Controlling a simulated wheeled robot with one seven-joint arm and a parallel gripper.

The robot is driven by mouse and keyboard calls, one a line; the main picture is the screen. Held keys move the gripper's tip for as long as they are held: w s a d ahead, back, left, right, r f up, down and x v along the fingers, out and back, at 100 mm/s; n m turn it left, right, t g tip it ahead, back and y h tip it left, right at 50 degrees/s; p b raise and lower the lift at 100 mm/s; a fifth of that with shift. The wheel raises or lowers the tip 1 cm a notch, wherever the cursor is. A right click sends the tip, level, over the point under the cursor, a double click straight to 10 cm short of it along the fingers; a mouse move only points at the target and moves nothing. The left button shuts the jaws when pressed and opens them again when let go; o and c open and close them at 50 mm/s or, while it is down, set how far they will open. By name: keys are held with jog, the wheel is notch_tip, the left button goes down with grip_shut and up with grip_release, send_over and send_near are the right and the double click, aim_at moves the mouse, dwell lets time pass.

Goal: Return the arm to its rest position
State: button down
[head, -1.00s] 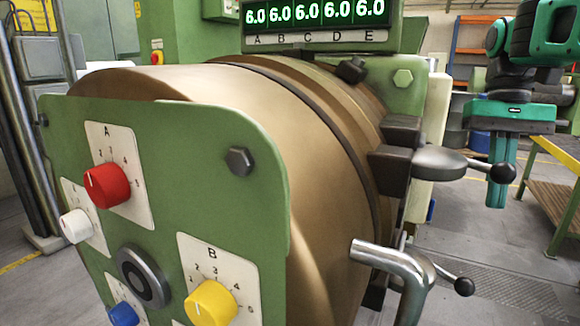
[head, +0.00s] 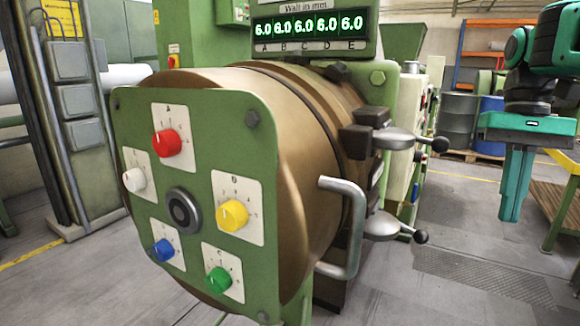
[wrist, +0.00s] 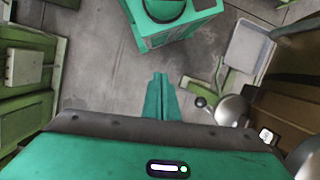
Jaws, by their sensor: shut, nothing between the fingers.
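My gripper (head: 514,186) is at the right in the head view, pointing down, with its teal fingers together and empty. It hangs clear of the green extruder (head: 265,190) and its handles. In the wrist view the closed fingers of my gripper (wrist: 158,98) point over the grey floor. My arm is partly cut off at the right edge of the head view.
The extruder's front plate has red (head: 167,143), white, yellow (head: 232,215), blue and green knobs. A display (head: 311,25) reads 6.0 in each field. Lever handles (head: 400,141) stick out towards my arm. A table (head: 565,205) stands at the far right. Barrels (head: 456,121) stand behind.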

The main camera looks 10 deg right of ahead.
jog(key=s+f+t, duration=0.1)
jog(key=s+f, duration=0.2)
jog(key=f, duration=0.4)
jog(key=s+a+f, duration=0.1)
jog(key=s+f, duration=0.1)
jog(key=f, duration=0.5)
jog(key=s+f+m+t+h, duration=0.1)
jog(key=s+f, duration=0.2)
jog(key=f, duration=0.4)
jog(key=shift+s+a+f+t, duration=0.2)
jog(key=shift+s+t, duration=0.1)
jog(key=shift+s, duration=0.05)
